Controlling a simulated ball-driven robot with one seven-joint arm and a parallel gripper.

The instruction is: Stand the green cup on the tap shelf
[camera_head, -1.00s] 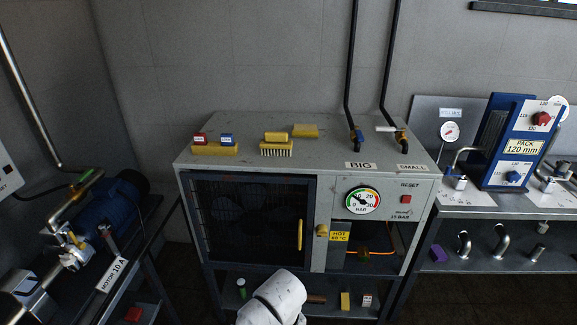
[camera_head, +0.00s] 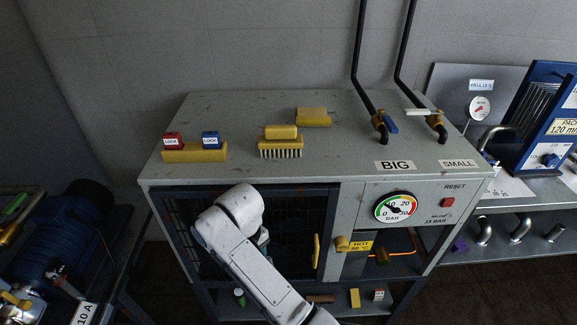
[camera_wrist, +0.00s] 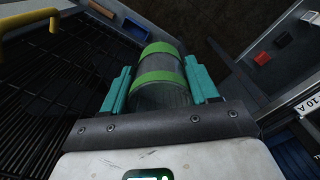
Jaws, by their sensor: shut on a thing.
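In the wrist view my gripper (camera_wrist: 163,75) has its teal fingers shut on either side of a see-through grey cup with green bands (camera_wrist: 158,50). In the head view my arm hides most of the gripper and the cup; a little teal (camera_head: 263,237) shows before the cabinet's mesh door. A yellow tap (camera_head: 343,243) sticks out of the cabinet front beside a HOT label, right of the gripper. I cannot tell for certain which surface is the tap shelf. The cabinet's low shelf (camera_head: 335,309) runs below that tap.
The mesh door (camera_head: 180,226) with a yellow handle (camera_head: 316,251) is close to my arm. A small green-topped item (camera_head: 239,297) and a yellow block (camera_head: 355,298) stand low down. Brushes and lock boxes lie on the cabinet top (camera_head: 235,118). A blue motor (camera_head: 62,240) is at left.

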